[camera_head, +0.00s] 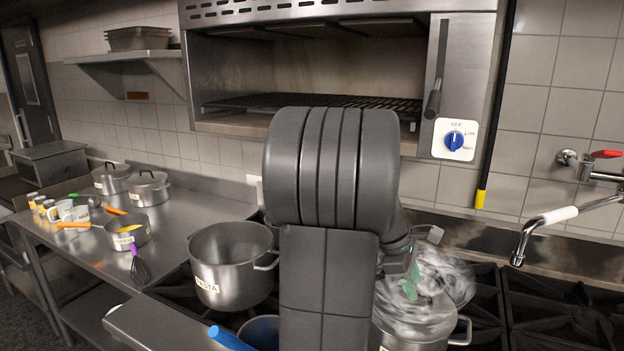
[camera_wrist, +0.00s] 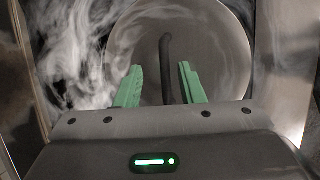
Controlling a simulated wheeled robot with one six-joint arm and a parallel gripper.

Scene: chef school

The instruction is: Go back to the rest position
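My gripper (camera_wrist: 160,66) shows in the wrist view with its two green fingers apart. A dark, thin handle-like bar (camera_wrist: 166,60) stands between the fingers, with a gap on each side. Behind it is a round, shiny metal surface (camera_wrist: 215,50), which looks like a lid; I cannot tell for sure. In the head view my arm fills the middle, and a green finger of my gripper (camera_head: 411,284) shows just above a steaming metal pot (camera_head: 400,338) on the stove. Steam and my arm hide much of that pot.
A pot labelled PASTA (camera_head: 222,280) stands left of my arm, near a blue handle (camera_head: 230,338). An oven (camera_head: 250,65) hangs above. A tap (camera_head: 545,218) reaches over the right burners.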

